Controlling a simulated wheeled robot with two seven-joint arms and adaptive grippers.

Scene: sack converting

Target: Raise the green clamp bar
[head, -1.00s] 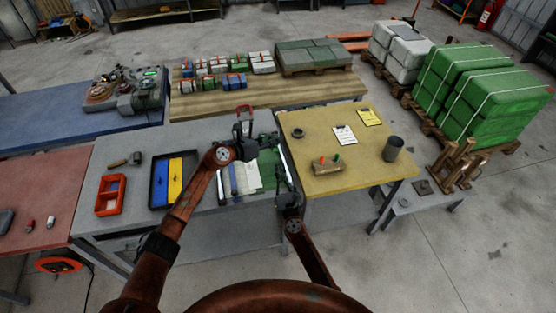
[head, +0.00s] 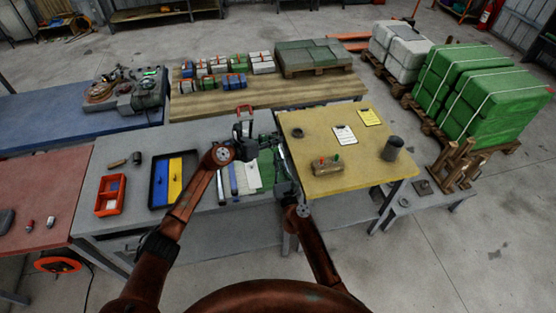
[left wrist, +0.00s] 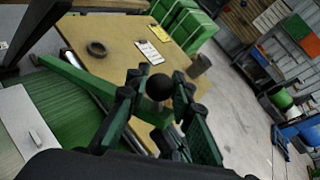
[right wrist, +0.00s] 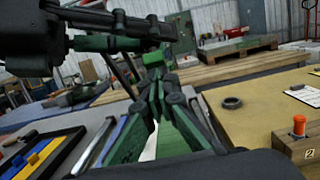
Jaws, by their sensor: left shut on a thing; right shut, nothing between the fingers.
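The green clamp bar (left wrist: 84,82) crosses the left wrist view from upper left toward my fingers, over a ribbed green surface (left wrist: 62,108). A black ball knob (left wrist: 159,88) sits between the fingertips of my left gripper (left wrist: 158,92), which is shut on it. In the head view my left gripper (head: 268,147) is over the right end of the grey bench; the bar is mostly hidden there. My right gripper (right wrist: 157,92) is shut and empty, below and nearer than the left one. In the head view the right gripper (head: 284,180) is by the bench's right edge.
The yellow table (head: 330,178) adjoins on the right, with a wooden block with colored knobs (head: 326,166), papers and a grey cup (head: 392,148). A blue-and-yellow tray (head: 157,181), red bin (head: 109,208) and hammer (head: 120,162) lie left.

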